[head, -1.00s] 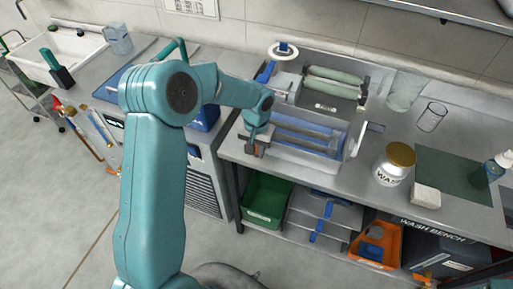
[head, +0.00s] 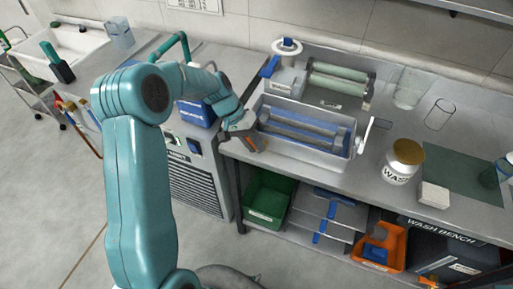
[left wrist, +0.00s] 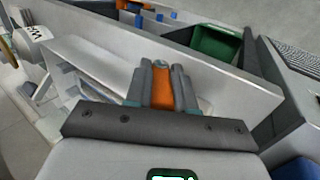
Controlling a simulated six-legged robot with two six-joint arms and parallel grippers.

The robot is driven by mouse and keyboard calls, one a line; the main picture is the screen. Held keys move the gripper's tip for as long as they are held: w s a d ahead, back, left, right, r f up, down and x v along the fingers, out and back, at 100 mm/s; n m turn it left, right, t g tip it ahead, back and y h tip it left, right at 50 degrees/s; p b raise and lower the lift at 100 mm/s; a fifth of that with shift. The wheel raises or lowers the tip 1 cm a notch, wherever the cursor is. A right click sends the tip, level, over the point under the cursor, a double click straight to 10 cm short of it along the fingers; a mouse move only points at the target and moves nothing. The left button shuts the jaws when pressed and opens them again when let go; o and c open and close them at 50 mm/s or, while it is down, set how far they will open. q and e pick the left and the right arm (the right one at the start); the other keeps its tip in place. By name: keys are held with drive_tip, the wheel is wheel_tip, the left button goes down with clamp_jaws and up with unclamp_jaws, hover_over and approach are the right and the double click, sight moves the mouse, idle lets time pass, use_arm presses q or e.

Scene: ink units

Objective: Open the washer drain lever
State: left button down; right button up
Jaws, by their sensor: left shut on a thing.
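The washer (head: 305,151) is a pale grey trough with blue rollers on the steel bench. Its drain lever is an orange handle (left wrist: 161,90) at the trough's left end. My left gripper (head: 254,143) is at that end, tilted down to the right, its jaws closed around the orange lever. In the left wrist view the grey fingers (left wrist: 163,73) stand on both sides of the orange lever, beside the trough's pale wall. In the head view only a little orange shows between the fingers, and the lever's pivot is hidden. My right gripper is not in view.
A crank handle (head: 379,123) sticks out at the trough's right end. Green rollers (head: 340,78) stand behind. A white jar (head: 401,163) and glass beakers (head: 439,114) are to the right. A green bin (head: 267,195) and an orange bin (head: 380,247) sit below the bench.

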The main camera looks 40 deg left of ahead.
use_arm(q)
drive_tip(key=shift+a+f+t+h+b, duration=0.3)
drive_tip(key=shift+h+b, duration=0.7)
drive_tip(key=shift+b, duration=0.1)
drive_tip(key=shift+a+r+h+b, duration=0.1)
drive_tip(key=shift+h+b, duration=0.5)
drive_tip(key=c, duration=1)
unclamp_jaws()
drive_tip(key=shift+s, duration=0.1)
drive_tip(key=shift+o, duration=0.2)
drive_tip(key=v, duration=1.6)
drive_tip(key=shift+s, duration=0.15)
drive_tip(key=shift+s+a, duration=0.1)
drive_tip(key=shift+a, duration=0.05)
